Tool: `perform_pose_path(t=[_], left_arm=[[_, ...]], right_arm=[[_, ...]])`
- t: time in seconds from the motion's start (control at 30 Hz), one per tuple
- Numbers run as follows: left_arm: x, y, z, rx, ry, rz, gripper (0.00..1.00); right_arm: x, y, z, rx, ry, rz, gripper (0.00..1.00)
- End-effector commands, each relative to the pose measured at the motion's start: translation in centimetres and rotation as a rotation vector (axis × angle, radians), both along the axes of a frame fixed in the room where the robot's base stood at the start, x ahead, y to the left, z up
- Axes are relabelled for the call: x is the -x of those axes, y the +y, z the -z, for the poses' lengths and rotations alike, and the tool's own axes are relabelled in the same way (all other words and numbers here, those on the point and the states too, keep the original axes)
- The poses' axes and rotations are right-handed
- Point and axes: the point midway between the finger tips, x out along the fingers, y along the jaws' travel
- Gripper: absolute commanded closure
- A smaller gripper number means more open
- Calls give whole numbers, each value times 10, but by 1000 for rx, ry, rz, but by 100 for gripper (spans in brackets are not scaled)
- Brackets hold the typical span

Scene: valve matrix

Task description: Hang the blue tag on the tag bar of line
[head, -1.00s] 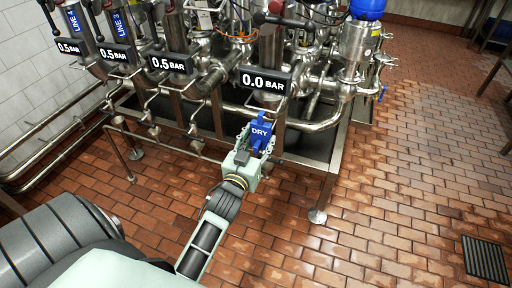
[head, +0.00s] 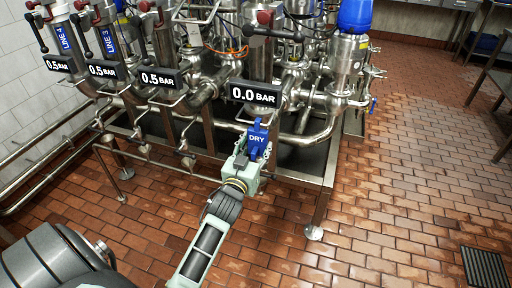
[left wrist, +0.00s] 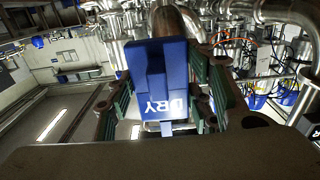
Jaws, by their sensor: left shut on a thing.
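The blue tag (head: 258,140) carries the white word DRY. My left gripper (head: 250,155) is shut on it and holds it upright in front of the valve rack, below the 0.0 BAR display (head: 256,93). In the left wrist view the tag (left wrist: 158,75) sits between the green-padded fingers of the left gripper (left wrist: 165,100). Thin bent bars (head: 252,118) stick out under the displays; the one below 0.0 BAR is partly hidden behind the tag. I cannot tell whether the tag touches it. My right gripper is not in view.
Other displays read 0.5 BAR, such as the one (head: 158,79) to the left. Blue labels mark LINE 3 (head: 108,41) and LINE 4 (head: 64,37). A steel frame leg (head: 319,208) stands right of the gripper. The brick floor (head: 400,190) at right is clear.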

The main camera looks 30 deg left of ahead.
Motion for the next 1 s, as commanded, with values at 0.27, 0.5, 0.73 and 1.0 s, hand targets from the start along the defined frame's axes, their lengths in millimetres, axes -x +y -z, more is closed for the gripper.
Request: perform_pose_path(t=[0.27,0.5,0.73,1.0], left_arm=[[0,0,0,0,0,0,46],[0,0,0,0,0,0,31],[0,0,1,0,1,0,31],[31,-7,2,2,4,0,31]], right_arm=[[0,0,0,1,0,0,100],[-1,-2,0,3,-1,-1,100],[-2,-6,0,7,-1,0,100],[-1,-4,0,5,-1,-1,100]])
